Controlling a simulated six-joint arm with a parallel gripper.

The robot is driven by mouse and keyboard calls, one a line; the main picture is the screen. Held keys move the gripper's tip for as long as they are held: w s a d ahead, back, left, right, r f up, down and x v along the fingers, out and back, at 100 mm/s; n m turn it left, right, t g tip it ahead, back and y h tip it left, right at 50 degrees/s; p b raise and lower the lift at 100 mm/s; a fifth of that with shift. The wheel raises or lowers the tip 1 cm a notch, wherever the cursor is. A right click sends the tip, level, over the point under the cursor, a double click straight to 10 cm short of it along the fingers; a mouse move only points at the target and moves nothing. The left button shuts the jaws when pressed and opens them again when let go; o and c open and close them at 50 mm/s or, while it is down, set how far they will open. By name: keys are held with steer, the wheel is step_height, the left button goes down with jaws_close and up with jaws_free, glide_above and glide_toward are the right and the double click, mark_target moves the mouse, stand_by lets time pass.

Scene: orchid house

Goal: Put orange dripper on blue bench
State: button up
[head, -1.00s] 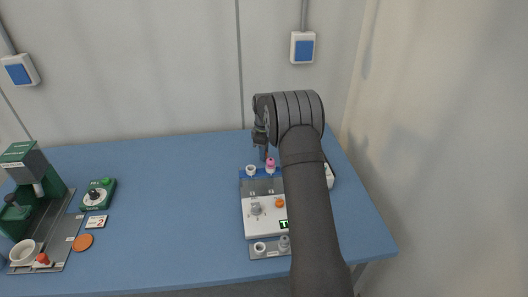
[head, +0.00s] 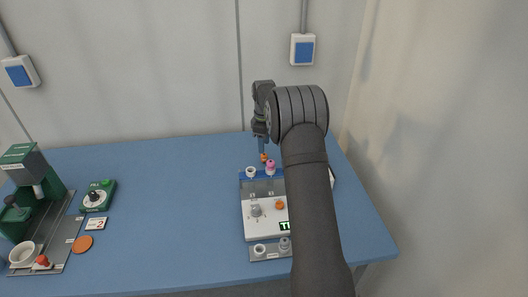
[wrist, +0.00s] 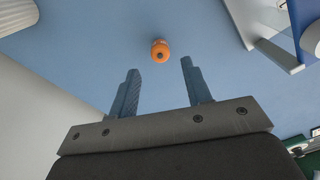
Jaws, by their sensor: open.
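The orange dripper (head: 264,157) sits on the blue bench (head: 180,190), just behind the blue strip of the white station. In the wrist view the dripper (wrist: 160,50) shows as a small orange piece with a dark dot, surrounded by bare blue surface. My gripper (head: 261,149) is over it, with the fingers pointing down. In the wrist view my gripper (wrist: 160,67) is open, its two blue-grey fingers apart and the dripper just beyond their tips, touching neither.
A white station (head: 262,224) stands in front, with a pink piece (head: 270,165) and a white ring (head: 251,171) along its back strip. A green machine (head: 38,185) and a green dial box (head: 98,195) stand at left. The bench between is clear.

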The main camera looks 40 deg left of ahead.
step_height(320, 180, up, 7)
steer(key=shift+f, duration=0.2)
stand_by(0.3)
step_height(320, 180, down, 13)
steer(key=shift+r, duration=2.35)
